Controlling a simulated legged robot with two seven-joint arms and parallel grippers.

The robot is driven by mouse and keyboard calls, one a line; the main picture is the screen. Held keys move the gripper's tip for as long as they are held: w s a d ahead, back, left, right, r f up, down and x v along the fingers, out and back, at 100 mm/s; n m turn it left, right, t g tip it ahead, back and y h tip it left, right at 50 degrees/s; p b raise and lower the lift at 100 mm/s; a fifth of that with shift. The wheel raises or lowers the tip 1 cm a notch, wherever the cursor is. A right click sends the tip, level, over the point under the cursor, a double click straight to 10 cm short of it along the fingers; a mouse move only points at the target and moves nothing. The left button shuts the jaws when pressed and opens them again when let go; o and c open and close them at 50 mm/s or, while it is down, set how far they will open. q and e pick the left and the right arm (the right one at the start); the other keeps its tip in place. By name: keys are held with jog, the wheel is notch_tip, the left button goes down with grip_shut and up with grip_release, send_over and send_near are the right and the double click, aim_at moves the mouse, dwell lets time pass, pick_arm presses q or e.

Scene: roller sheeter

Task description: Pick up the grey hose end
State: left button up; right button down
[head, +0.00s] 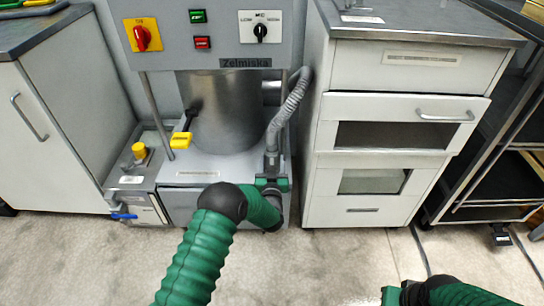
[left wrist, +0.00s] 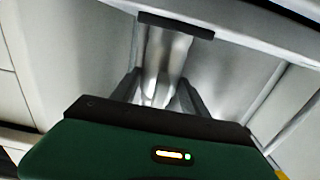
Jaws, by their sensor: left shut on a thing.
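The grey hose (head: 287,108) hangs from the machine's upper right side. It runs down to a straight grey hose end (head: 272,142). My left gripper (head: 271,164) points upward, shut on the hose end from below. The left wrist view shows the shiny grey hose end (left wrist: 162,62) between the two dark fingers. Its lowest part is hidden by the gripper body. My right gripper (head: 398,295) shows only in part at the bottom edge, well away from the hose, and its fingers cannot be made out.
The grey machine (head: 212,58) has a red knob, buttons and a steel cylinder. A yellow handle (head: 180,141) sticks out left of the hose. A white drawer cabinet (head: 400,85) stands close on the right, with a black cart beyond. The floor in front is clear.

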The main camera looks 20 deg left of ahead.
aim_at(272, 157)
pick_arm(q)
grip_shut()
jog(key=shift+r, duration=0.1)
notch_tip(272, 157, up, 10)
jog(key=p, duration=0.5)
jog(key=shift+f+p, duration=0.25)
jog(key=shift+p, duration=0.1)
jog(key=shift+r, duration=0.25)
